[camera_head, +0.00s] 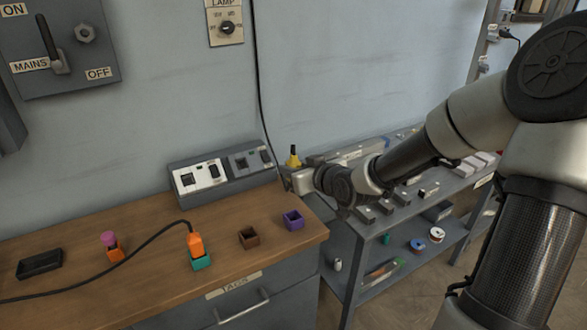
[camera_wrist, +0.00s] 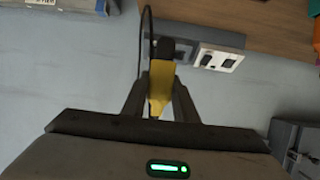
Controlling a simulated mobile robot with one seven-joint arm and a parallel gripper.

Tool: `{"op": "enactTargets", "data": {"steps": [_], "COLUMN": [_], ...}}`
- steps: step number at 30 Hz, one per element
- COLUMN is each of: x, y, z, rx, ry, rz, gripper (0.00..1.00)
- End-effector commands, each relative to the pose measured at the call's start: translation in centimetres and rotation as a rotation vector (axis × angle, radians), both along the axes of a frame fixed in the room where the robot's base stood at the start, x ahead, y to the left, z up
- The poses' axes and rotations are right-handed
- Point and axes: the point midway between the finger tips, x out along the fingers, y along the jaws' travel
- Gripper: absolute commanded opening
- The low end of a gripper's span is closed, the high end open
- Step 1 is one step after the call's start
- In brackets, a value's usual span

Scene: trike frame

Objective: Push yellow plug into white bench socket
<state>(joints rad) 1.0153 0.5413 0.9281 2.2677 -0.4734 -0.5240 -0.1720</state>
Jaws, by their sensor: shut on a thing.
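The yellow plug (camera_head: 293,160) is upright beside the right end of the socket block, with a black cable running up from it along the wall. My gripper (camera_head: 297,178) is shut on it; in the wrist view the yellow plug (camera_wrist: 160,85) is between the two fingers (camera_wrist: 160,98). The white bench socket (camera_head: 199,178) is the left half of the block at the back of the bench, to the left of my gripper. No plug is in it. It also shows in the wrist view as a white plate (camera_wrist: 230,61), right of the plug.
A grey socket (camera_head: 247,163) lies between the white one and my gripper. On the wooden bench (camera_head: 150,262) stand an orange plug in a teal holder (camera_head: 201,263), brown (camera_head: 249,238) and purple (camera_head: 293,220) holders, and a black tray (camera_head: 40,264). A grey shelf (camera_head: 400,225) is to the right.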

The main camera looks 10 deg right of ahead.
Motion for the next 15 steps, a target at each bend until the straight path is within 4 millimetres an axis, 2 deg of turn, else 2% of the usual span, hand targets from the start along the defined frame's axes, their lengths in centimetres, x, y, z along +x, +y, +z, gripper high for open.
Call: {"op": "enactTargets", "data": {"steps": [15], "x": [0.0], "y": [0.0], "z": [2.3], "rx": [0.0], "ry": [-0.001], "rz": [0.0], "gripper": [0.04]}}
